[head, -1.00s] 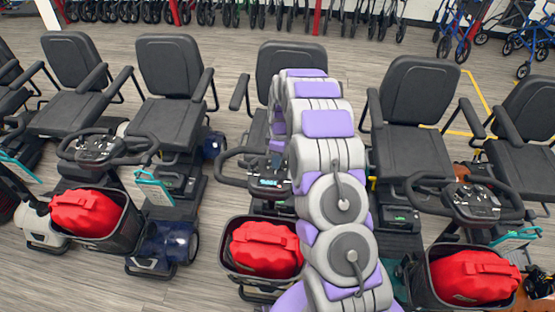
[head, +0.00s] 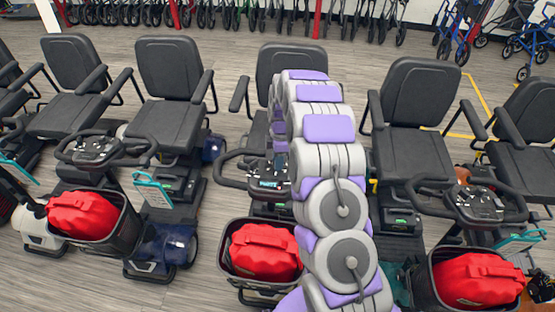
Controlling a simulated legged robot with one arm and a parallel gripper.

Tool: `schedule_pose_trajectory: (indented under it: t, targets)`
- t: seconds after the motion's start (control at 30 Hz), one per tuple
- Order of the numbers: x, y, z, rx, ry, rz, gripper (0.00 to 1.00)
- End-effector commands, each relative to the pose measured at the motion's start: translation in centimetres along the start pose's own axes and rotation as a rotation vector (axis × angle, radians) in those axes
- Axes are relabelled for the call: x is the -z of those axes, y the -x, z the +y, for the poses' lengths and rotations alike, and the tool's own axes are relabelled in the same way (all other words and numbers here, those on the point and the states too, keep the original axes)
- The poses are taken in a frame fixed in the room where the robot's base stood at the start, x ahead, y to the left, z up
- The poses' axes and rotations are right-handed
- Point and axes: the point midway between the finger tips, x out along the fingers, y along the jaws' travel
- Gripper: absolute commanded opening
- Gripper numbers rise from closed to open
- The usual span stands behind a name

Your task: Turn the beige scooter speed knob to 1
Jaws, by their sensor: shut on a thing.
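The middle scooter has a dark console (head: 268,184) with a small lit teal display, between its black handlebars. My arm crosses in front of the right side of this console, so its speed knob cannot be seen. The far end of my arm comes down behind its nearer links toward the console. My gripper's jaws are hidden there, and so is anything between them. The scooter's black seat (head: 290,65) is partly covered by my arm. Its body colour cannot be made out.
A black basket (head: 229,268) with a red bag (head: 263,252) is in front of the middle scooter. Similar scooters stand on both sides, with a left console (head: 93,149) and a right console (head: 478,204). Wheeled walkers (head: 465,30) line the back. Wood-look floor shows between.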

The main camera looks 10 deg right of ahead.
Motion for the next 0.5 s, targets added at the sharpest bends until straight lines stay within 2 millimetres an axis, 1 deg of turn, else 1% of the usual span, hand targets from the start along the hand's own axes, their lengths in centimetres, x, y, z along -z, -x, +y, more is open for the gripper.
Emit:
schedule_pose_trajectory:
  t: [0.03,0.2,0.23,0.5]
  targets:
    - [0.01,0.29,0.30,-0.011,0.001,0.000,0.04]
    - [0.00,0.29,0.29,-0.011,0.000,0.000,0.04]
    - [0.00,0.29,0.28,-0.011,0.000,0.000,0.35]
    - [-0.01,0.18,0.07,-0.006,-0.001,0.000,0.60]
